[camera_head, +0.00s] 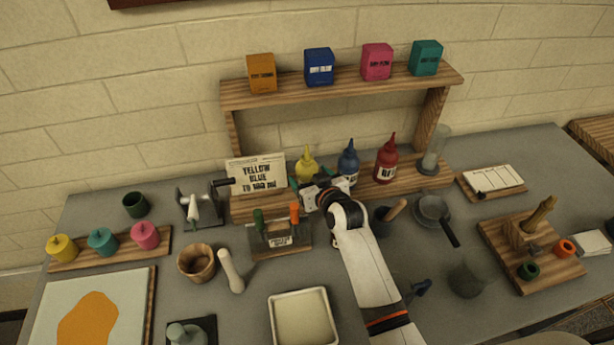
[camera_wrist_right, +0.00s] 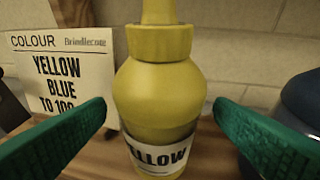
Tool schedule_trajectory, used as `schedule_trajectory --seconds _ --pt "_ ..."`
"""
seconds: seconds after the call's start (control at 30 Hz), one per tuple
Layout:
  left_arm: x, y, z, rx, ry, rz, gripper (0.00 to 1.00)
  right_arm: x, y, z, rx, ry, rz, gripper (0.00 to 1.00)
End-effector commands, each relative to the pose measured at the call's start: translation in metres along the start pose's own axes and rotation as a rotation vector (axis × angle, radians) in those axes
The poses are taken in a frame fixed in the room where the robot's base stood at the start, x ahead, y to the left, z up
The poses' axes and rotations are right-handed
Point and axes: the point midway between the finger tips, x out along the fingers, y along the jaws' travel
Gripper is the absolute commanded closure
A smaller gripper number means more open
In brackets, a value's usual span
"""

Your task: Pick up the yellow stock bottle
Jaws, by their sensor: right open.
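The yellow stock bottle (camera_head: 307,165) stands upright on the lower wooden shelf, between the colour card and the blue bottle. In the right wrist view the yellow bottle (camera_wrist_right: 160,95) is close and central, with a "YELLOW" label low on its body. My right gripper (camera_head: 309,186) is at the bottle's front, its arm coming from the lower right. In the wrist view its green fingers (camera_wrist_right: 165,128) are open, one on each side of the bottle, with visible gaps on both sides. The bottle's lower part is hidden in the head view. My left gripper is not in view.
A blue bottle (camera_head: 348,163) stands close right of the yellow one, and a red bottle (camera_head: 386,160) further right. The colour card (camera_head: 257,173) stands to the left. A small rack with green and orange-handled tools (camera_head: 280,241) sits in front. An upper shelf (camera_head: 340,86) spans above.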

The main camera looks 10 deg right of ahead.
Motion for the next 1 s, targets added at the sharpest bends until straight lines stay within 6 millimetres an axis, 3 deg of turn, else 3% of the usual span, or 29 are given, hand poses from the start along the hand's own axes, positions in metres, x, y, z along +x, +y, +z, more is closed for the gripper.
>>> schedule_trajectory --seconds 0.2,0.47,0.7,1.0 --pt "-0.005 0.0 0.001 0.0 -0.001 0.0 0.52 0.022 0.0 0.001 0.0 0.001 0.0 0.23" --pt "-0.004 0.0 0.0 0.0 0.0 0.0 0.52 0.023 0.0 0.0 0.0 0.0 -0.001 0.23" --pt "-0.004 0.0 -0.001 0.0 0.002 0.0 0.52 0.023 0.0 0.0 0.0 0.0 -0.001 0.59" --pt "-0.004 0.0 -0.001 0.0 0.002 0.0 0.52 0.023 0.0 0.002 0.0 -0.002 -0.001 0.58"
